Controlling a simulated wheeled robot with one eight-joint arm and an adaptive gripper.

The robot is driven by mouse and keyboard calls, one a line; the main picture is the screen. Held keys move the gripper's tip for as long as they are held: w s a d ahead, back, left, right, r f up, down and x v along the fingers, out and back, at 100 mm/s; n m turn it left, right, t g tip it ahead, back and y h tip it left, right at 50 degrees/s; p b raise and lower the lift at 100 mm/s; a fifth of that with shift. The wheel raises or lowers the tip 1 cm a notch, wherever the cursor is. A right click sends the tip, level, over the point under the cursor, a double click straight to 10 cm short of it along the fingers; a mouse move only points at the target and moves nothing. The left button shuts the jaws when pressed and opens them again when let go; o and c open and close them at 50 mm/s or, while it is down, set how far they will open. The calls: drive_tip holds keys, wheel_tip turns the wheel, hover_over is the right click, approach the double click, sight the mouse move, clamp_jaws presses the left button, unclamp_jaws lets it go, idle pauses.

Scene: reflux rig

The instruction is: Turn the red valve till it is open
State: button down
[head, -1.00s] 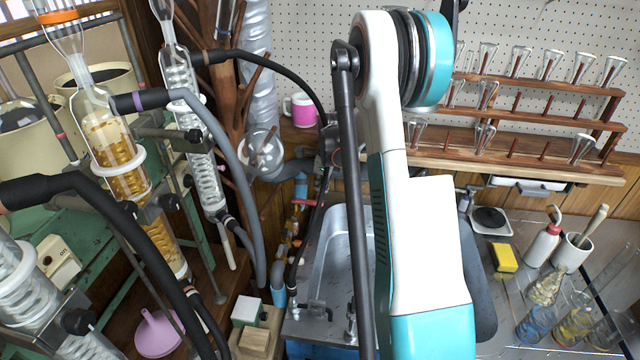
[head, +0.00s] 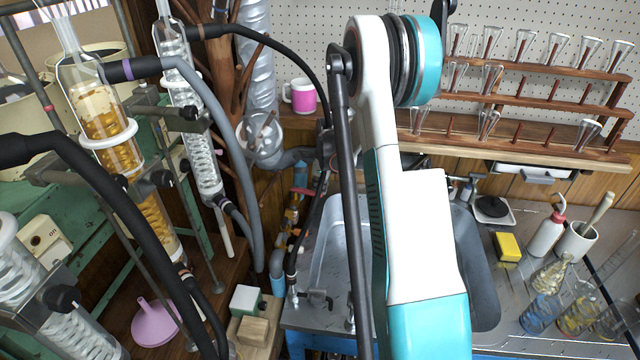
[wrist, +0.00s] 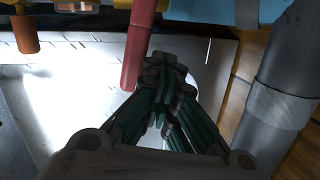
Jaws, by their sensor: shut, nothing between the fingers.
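The red valve handle (wrist: 139,45) shows in the wrist view as a red bar hanging down from the top, left of centre. In the head view a small red part (head: 303,191) sits among the coloured pipe fittings left of the sink. My gripper (wrist: 165,72) is shut and empty. In the wrist view its fingertips are just right of the handle's lower end, overlapping it closely; I cannot tell whether they touch. My gripper cannot be made out in the head view, where my arm fills the middle.
A blue pipe (wrist: 245,10) crosses the top of the wrist view. A thick grey pipe (wrist: 275,105) stands at right, an orange-brown fitting (wrist: 25,35) at left. In the head view, glass condensers (head: 105,125) and hoses crowd the left; a metal sink (head: 480,270) lies behind my arm.

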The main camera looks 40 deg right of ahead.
drive_tip(key=shift+s+a, duration=0.85)
drive_tip(key=shift+a, duration=3.85)
drive_tip(key=shift+s+d+r+p, duration=0.2)
drive_tip(key=shift+r+p, duration=0.15)
drive_tip(key=shift+r, duration=0.4)
drive_tip(key=shift+s+d+r+p, duration=0.15)
drive_tip(key=shift+r+p, duration=0.15)
drive_tip(key=shift+r, duration=0.45)
drive_tip(key=shift+s+d+r+p, duration=0.2)
drive_tip(key=shift+r+p, duration=0.15)
drive_tip(key=shift+r, duration=0.4)
drive_tip(key=shift+a, duration=0.1)
